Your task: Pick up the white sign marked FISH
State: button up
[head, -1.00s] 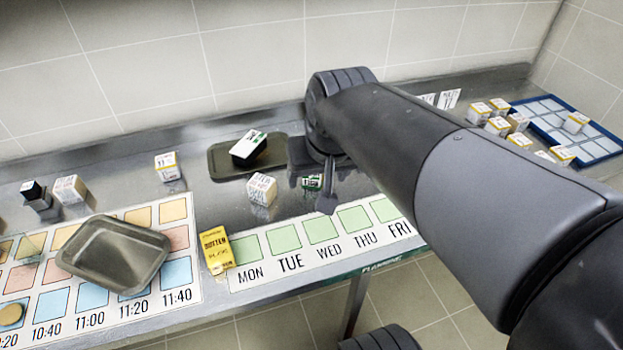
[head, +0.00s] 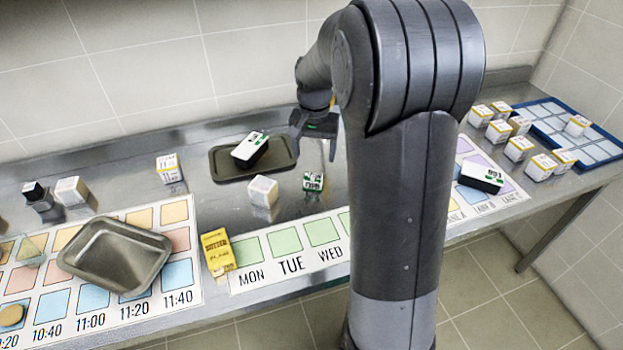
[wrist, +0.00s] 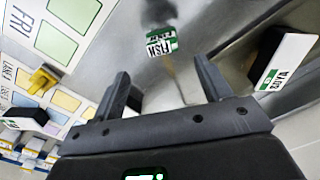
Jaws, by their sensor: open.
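The white FISH sign (wrist: 161,43) has a green band and black lettering and shows in the wrist view, ahead of my gripper and between the lines of its two fingers. My gripper (wrist: 160,68) is open, with nothing between its fingers. A dark shape (wrist: 157,13) lies just beyond the sign; I cannot tell whether it is part of it.
A black block with a white label (wrist: 285,66) stands right of the sign. Another black-and-white block (head: 482,177) lies on the lane mat. A dark tray (head: 221,164) holds a similar block.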

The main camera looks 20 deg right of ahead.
aim_at(313, 175)
notch_tip(313, 175, down, 6)
jog(key=shift+w, duration=0.1)
jog(key=f, duration=0.5)
jog(key=shift+w, duration=0.25)
jog(key=c, duration=1.1)
jog(key=shift+o, duration=0.2)
jog(key=shift+r, duration=0.1)
